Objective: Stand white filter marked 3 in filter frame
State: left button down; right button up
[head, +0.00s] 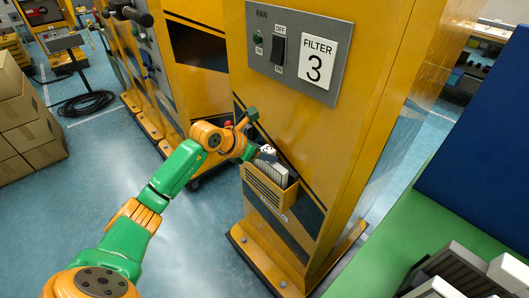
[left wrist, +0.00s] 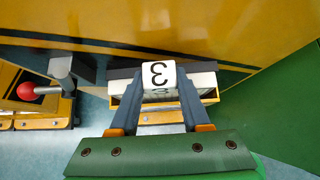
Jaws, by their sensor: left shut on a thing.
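The white filter marked 3 (head: 267,150) is held at its top by my left gripper (head: 258,152). In the left wrist view the filter's white face with the 3 (left wrist: 158,74) lies between the two grey fingers of my left gripper (left wrist: 156,92). The orange filter frame (head: 266,192) has a slatted front and is fixed low on the yellow cabinet. The filter's pale body shows at the frame's open top, partly inside it. The fingers hide part of the filter, and how deep it sits cannot be told. My right gripper is not in view.
The yellow cabinet (head: 370,70) rises right behind the frame, with a FILTER 3 label (head: 318,62) and a switch. A red knob (left wrist: 26,91) shows left in the left wrist view. Pale filter-like blocks (head: 455,270) lie on the green surface at lower right.

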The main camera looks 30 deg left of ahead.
pick_arm(q)
jog(key=shift+f, duration=0.25)
jog(key=shift+c, duration=1.4)
grip_release()
jog(key=shift+r, duration=0.1)
jog(key=b+v, duration=0.2)
jog(key=v, duration=0.5)
